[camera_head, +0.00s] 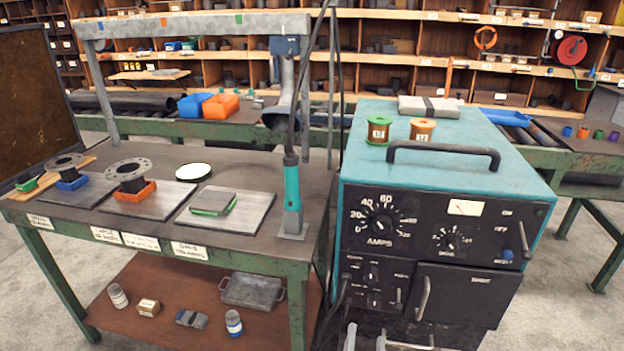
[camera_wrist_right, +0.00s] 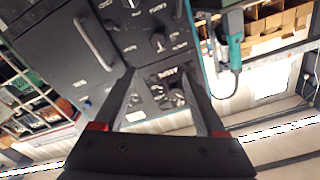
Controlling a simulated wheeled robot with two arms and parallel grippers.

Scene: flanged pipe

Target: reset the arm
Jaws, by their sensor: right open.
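My right gripper (camera_head: 365,340) shows only by its two pale fingertips at the bottom edge of the head view, in front of the lower part of the teal welding machine (camera_head: 440,225). In the right wrist view my gripper (camera_wrist_right: 160,82) is open with nothing between its fingers. The machine's dark panel (camera_wrist_right: 147,45) shows behind and above the fingers, turned over in this view. My left gripper is in neither view. The right arm itself is mostly hidden below the head view.
The workbench (camera_head: 250,165) at left holds a flange (camera_head: 128,167) on an orange block, another flange (camera_head: 65,160) on a blue block and a teal tool (camera_head: 291,190) standing upright. Two spools (camera_head: 378,130) sit on the machine. Floor (camera_head: 560,290) is clear at right.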

